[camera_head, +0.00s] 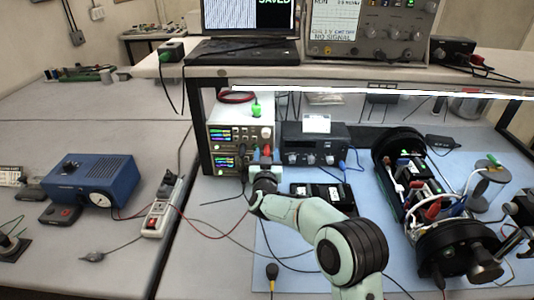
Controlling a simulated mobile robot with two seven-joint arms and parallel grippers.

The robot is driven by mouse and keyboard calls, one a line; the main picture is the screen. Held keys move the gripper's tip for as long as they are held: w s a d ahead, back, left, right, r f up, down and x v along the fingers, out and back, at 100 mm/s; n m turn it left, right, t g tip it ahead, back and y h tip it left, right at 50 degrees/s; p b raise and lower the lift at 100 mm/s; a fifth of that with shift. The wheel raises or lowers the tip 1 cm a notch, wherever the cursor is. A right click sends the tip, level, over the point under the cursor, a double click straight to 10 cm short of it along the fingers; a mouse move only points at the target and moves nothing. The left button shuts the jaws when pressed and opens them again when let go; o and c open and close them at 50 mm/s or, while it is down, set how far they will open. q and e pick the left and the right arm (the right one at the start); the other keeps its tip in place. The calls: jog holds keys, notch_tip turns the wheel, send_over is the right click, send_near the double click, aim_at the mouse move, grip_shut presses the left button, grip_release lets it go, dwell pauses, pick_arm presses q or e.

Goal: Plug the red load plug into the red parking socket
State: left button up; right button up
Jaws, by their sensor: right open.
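My right gripper (264,160) reaches away from me to the front of the stacked instruments, its wrist low in front of them. It is open; its fingers are small and partly hidden by the wrist. A small red piece (267,150) shows at its fingertips, beside a blue one; I cannot tell whether it is the red load plug or a socket. Another red connector (433,211) sits among the wires of the opened black cylinder (398,148) on the right. I cannot make out which part is the red parking socket. My left gripper is not in view.
The instrument stack (240,133) and a dark bench unit (314,146) stand under the shelf (350,78). A black case (322,195) lies on the blue mat (290,262). A power strip (163,204) and blue box (94,180) are left. A red wire crosses toward my wrist.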

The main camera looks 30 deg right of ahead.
dwell(0.8)
grip_shut()
jog(key=shift+a, duration=0.1)
jog(key=shift+b+v, duration=1.2)
jog(key=shift+v, duration=1.75)
